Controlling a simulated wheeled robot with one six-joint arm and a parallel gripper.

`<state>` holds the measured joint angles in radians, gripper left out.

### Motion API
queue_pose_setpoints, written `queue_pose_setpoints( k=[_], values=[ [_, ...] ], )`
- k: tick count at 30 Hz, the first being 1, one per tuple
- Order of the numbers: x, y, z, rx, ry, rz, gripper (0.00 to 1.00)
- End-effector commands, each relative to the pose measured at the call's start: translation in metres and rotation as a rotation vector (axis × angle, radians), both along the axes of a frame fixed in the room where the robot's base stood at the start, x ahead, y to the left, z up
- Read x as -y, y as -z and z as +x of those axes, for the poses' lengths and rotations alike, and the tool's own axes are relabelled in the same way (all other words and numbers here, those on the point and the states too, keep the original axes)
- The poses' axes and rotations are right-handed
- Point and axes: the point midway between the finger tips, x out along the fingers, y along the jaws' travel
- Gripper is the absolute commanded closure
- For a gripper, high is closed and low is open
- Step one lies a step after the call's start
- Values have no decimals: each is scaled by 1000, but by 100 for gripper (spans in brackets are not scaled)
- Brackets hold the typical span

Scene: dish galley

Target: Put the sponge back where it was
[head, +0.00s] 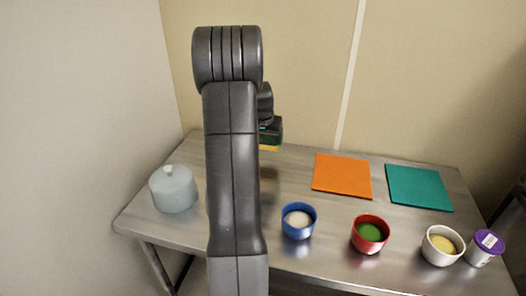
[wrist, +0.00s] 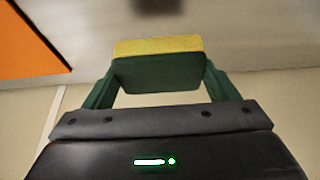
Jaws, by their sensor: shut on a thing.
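My gripper (wrist: 158,80) is shut on the sponge (wrist: 158,47), which has a yellow layer and a dark green layer. In the wrist view the sponge sits between the two green fingers. In the head view the sponge (head: 269,148) shows only as a yellow strip beside my arm, near the back of the metal table, and it looks held above the surface. Most of my gripper is hidden there behind my arm.
On the metal table (head: 300,258) are an orange mat (head: 342,175), a teal mat (head: 418,187), a blue bowl (head: 298,221), a red bowl (head: 370,234), a white bowl (head: 442,245), a purple-lidded tub (head: 485,247) and a pale lidded pot (head: 173,189). A wall stands behind.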

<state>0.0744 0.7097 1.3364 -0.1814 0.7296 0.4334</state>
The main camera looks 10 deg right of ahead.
Motion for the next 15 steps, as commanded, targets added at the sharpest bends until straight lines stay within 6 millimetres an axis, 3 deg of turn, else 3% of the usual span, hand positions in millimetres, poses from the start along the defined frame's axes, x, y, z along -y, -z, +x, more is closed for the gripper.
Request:
queue_pose_setpoints(
  k=[3, 15],
  values=[
    [0, 19, 0, -1, 0, 0, 38],
    [0, 62, 0, -2, 0, 0, 38]
  ],
)
